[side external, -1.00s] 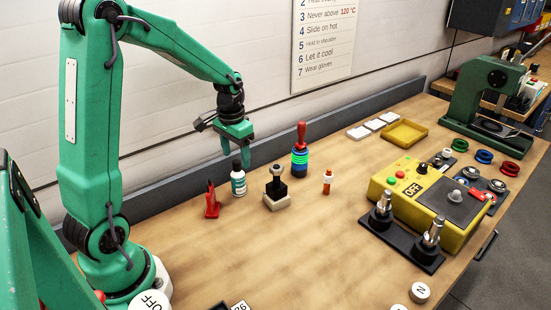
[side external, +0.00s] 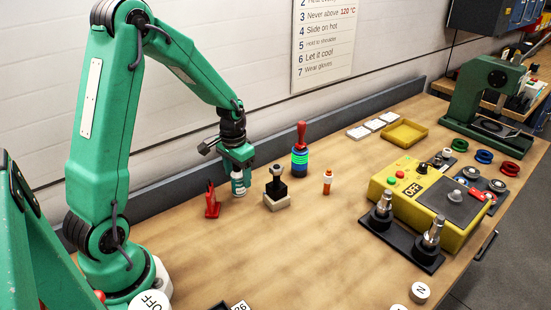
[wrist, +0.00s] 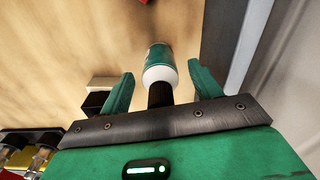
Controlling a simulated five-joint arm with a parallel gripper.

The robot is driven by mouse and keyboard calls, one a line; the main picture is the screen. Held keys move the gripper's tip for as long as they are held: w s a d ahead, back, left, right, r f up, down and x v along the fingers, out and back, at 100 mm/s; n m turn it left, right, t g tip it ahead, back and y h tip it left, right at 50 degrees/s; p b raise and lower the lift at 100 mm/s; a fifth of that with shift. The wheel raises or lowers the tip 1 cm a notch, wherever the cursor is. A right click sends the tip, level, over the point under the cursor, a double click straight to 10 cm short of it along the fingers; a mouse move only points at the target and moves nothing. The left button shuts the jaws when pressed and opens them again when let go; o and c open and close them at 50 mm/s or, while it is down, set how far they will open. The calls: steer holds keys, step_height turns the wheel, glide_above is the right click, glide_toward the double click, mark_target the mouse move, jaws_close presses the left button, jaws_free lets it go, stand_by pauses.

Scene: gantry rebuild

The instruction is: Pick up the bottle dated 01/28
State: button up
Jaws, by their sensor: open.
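A white bottle with a teal label and black cap (side external: 238,187) stands upright on the bench, its top hidden behind my gripper in the side view. In the wrist view the bottle (wrist: 160,66) lies between my two green fingers, with a visible gap on each side. My gripper (side external: 238,171) is open and lowered around the bottle's upper part. No date can be read on the bottle. A small orange bottle with a white band (side external: 327,182) stands farther right; its print is too small to read.
A red stand (side external: 212,201) is close left of the bottle. A black stamp-like tool on a pale block (side external: 276,192) is close right. A red-handled tool with coloured bands (side external: 300,152) stands behind it. A yellow machine (side external: 430,205) fills the right.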

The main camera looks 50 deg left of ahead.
steer(key=shift+f, duration=0.35)
steer(key=c, duration=1.1)
steer(key=shift+r, duration=0.15)
steer(key=shift+r, duration=0.45)
step_height(320, 180, up, 3)
steer(key=shift+r, duration=0.1)
steer(key=d+r, duration=0.2)
steer(key=d, duration=0.2)
steer(key=s+d+r, duration=0.1)
steer(key=d+r, duration=0.1)
steer(key=d, duration=0.1)
steer(key=s+d+r, duration=0.1)
steer(key=d+r, duration=0.1)
steer(key=d, duration=0.2)
steer(key=shift+d+r, duration=0.3)
steer(key=shift+w, duration=0.1)
